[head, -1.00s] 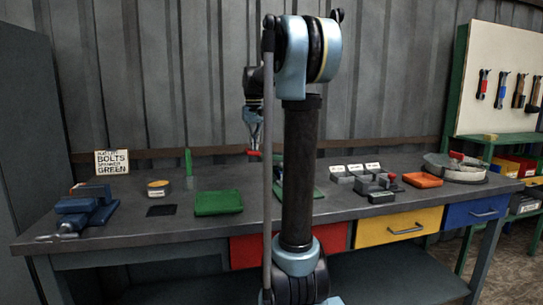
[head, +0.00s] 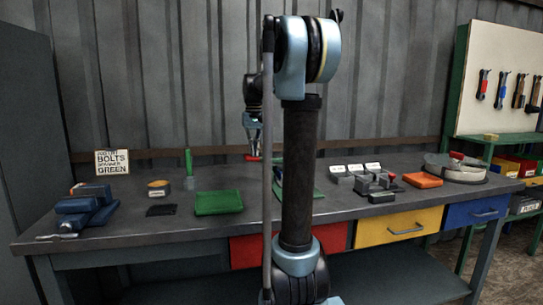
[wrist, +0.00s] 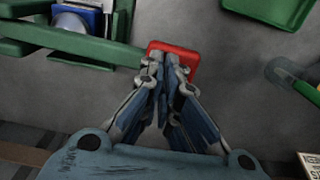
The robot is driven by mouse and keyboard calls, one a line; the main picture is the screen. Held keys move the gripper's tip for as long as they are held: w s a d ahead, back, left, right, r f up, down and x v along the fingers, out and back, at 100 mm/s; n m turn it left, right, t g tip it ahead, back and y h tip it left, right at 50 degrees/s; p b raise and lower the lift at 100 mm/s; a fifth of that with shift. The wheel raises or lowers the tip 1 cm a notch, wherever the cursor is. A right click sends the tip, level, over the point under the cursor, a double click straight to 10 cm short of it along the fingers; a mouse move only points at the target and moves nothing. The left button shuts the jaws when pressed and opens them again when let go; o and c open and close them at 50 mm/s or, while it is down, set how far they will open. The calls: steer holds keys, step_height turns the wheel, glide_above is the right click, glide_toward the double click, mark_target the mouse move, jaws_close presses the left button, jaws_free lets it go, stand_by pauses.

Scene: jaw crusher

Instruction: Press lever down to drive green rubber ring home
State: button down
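The lever's red end pad (wrist: 187,52) lies right under my fingertips in the wrist view; it also shows in the head view (head: 252,159). The green lever arm (wrist: 95,45) runs from the pad to the left, toward the green press frame (wrist: 60,7). My gripper (wrist: 166,62) has its fingertips together over the pad and appears to touch it; in the head view my gripper (head: 253,150) points down onto it. A blue part with a pale cylinder (wrist: 75,22) sits at the press. I cannot make out the green rubber ring. My arm hides most of the press in the head view.
A green tray (head: 218,203) lies front left of the lever. A green-handled tool (head: 188,165) stands behind it, with a sign (head: 112,162) and a blue vise (head: 85,210) further left. Grey blocks (head: 372,183) and an orange box (head: 422,180) are to the right.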

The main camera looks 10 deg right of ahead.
steer(key=shift+f, duration=0.95)
steer(key=shift+r, duration=0.1)
step_height(320, 180, up, 11)
stand_by(1.5)
